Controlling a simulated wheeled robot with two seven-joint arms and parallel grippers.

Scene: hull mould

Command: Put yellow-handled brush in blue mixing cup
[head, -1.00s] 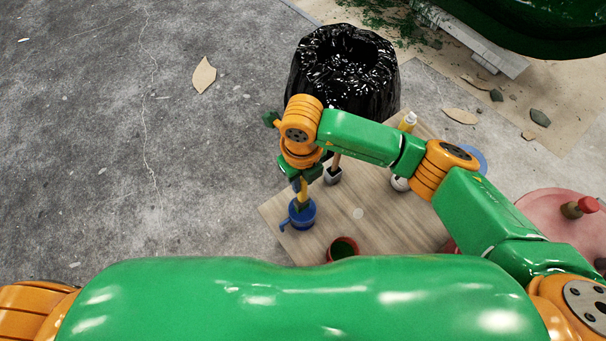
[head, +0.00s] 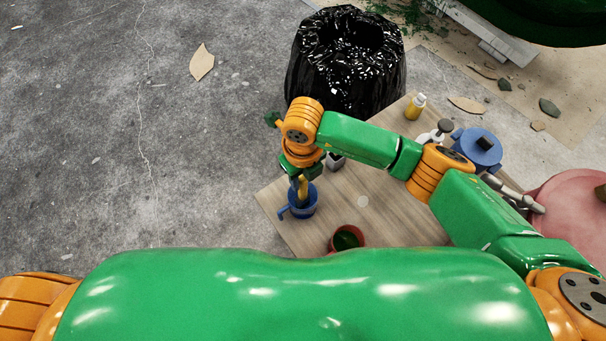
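The blue mixing cup (head: 304,211) stands upright near the left corner of the wooden board, its handle pointing left. My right gripper (head: 301,178) points down directly above the cup, at its mouth. The yellow handle of the brush (head: 303,188) shows just under the gripper, leaning slightly, with its lower end inside the cup. The brush's lower end is hidden by the cup wall, and its top by the gripper. The fingers are too small and overlapped to tell whether they grip the handle. My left gripper is out of view.
The wooden board (head: 397,222) also holds a red cup (head: 345,239) with dark green contents, a yellow bottle (head: 414,107) and a blue pot (head: 478,149). A black bag-lined bin (head: 345,62) stands behind. A pink round surface (head: 572,213) is at right. Floor at left is mostly clear.

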